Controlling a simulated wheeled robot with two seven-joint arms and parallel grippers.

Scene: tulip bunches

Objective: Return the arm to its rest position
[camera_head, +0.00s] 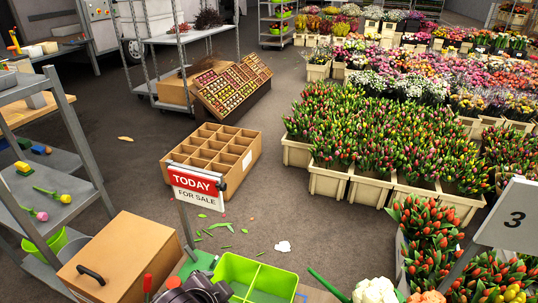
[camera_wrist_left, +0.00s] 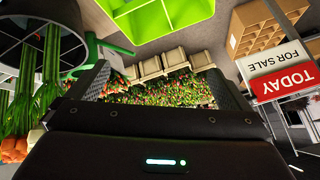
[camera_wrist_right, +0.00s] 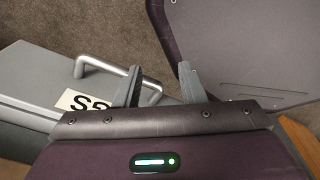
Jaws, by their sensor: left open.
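My left gripper (camera_wrist_left: 165,85) shows in the left wrist view with its two dark fingers wide apart and nothing between them. Beyond the fingers are tulip crates, seen upside down. My right gripper (camera_wrist_right: 160,72) shows in the right wrist view with its fingers apart and a smaller gap. Nothing is held between them. Behind them are bare floor and a grey box with a metal handle (camera_wrist_right: 115,68).
A green crate (camera_head: 232,263), a brown case (camera_head: 120,250) and a red-and-white sale sign (camera_head: 196,184) stand near the front. Orange tulips (camera_head: 425,220) and a "3" sign (camera_head: 515,215) are at right. A grey rack (camera_head: 75,190) stands left.

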